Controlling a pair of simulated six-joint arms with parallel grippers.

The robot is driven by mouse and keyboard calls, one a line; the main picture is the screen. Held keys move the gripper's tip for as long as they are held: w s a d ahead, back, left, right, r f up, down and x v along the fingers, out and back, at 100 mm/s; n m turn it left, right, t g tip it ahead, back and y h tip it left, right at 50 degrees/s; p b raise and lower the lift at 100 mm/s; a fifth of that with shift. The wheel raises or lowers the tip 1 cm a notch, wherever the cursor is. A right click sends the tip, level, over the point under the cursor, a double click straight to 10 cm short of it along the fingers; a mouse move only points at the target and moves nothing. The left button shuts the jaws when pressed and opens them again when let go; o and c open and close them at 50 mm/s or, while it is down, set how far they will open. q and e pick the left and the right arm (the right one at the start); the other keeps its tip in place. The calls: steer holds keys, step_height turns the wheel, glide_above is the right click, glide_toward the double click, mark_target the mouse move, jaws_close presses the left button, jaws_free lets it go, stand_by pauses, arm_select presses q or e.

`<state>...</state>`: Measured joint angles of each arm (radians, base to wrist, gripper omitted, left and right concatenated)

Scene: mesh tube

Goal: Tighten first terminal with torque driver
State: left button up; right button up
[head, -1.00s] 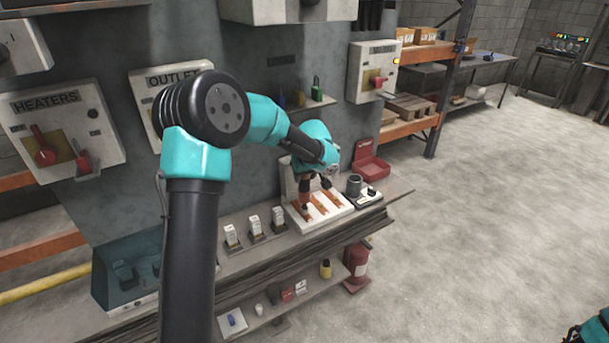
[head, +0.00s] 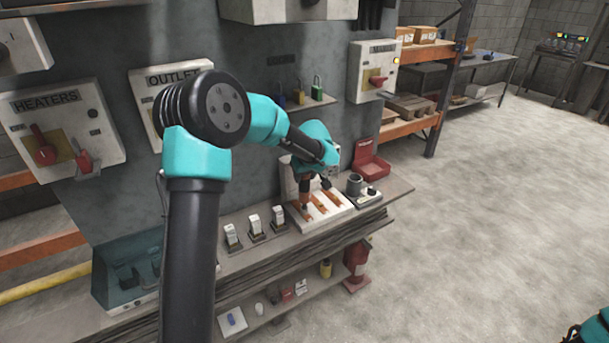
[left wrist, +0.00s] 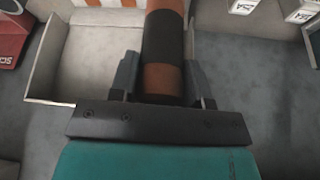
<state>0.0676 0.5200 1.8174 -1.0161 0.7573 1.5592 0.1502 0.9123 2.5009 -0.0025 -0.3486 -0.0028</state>
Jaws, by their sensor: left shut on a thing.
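My left gripper (head: 315,180) is shut on the torque driver (left wrist: 163,50), an orange and black cylinder, which fills the space between its fingers in the left wrist view. In the head view the driver points down over the left side of a white terminal tray (head: 340,213). The tray holds orange copper-coloured bars (head: 333,200) side by side and has an upright white back. The driver's tip is too small to tell whether it touches a terminal. My right gripper is not in view; only a teal part of my body shows at the lower right corner.
Several small white-topped blocks (head: 254,223) stand left of the tray. A grey cup (head: 354,184) and a small device (head: 368,195) stand right of it, with an open red box (head: 370,163) behind. Padlocks sit on a small wall shelf (head: 310,103) above.

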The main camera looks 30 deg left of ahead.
arm_select(q)
steer(key=shift+r, duration=0.15)
steer(key=shift+r, duration=2.95)
